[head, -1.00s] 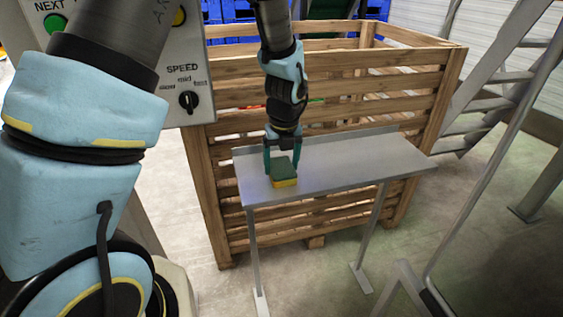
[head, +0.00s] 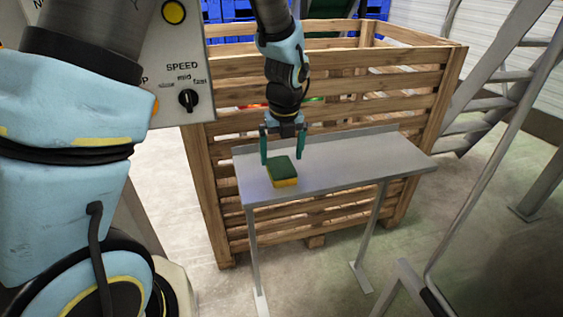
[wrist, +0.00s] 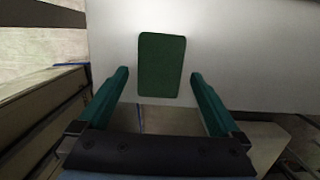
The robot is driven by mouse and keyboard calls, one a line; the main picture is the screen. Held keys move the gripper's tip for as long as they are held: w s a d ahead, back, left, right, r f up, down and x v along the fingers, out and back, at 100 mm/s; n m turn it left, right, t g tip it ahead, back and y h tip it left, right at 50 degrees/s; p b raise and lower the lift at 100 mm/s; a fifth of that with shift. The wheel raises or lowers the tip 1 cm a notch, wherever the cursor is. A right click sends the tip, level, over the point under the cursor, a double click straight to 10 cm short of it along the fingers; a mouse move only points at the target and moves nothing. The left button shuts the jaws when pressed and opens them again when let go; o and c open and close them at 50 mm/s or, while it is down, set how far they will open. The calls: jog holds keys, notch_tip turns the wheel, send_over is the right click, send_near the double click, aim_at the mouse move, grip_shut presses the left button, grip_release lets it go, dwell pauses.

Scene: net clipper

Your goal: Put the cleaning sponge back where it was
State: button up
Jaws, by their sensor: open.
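The cleaning sponge (head: 283,174), green on top and yellow below, lies flat on the left part of a grey metal shelf table (head: 350,165). In the wrist view the sponge (wrist: 161,65) shows its green face, on the pale table top (wrist: 235,60). My gripper (head: 282,160) is open and empty, its two teal fingers apart, just behind and above the sponge in the head view. In the wrist view my gripper (wrist: 160,80) has its fingers on either side of the sponge's near end, with clear gaps and no contact visible.
A slatted wooden crate (head: 330,75) stands right behind the table. A control panel with a speed knob (head: 188,99) is at the upper left. Metal stairs and rails (head: 490,110) stand at the right. The table's right part is clear.

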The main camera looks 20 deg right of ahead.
aim_at(283, 171)
notch_tip(283, 171, up, 9)
jog(key=s, duration=0.1)
jog(key=shift+s, duration=0.2)
jog(key=shift+f, duration=0.1)
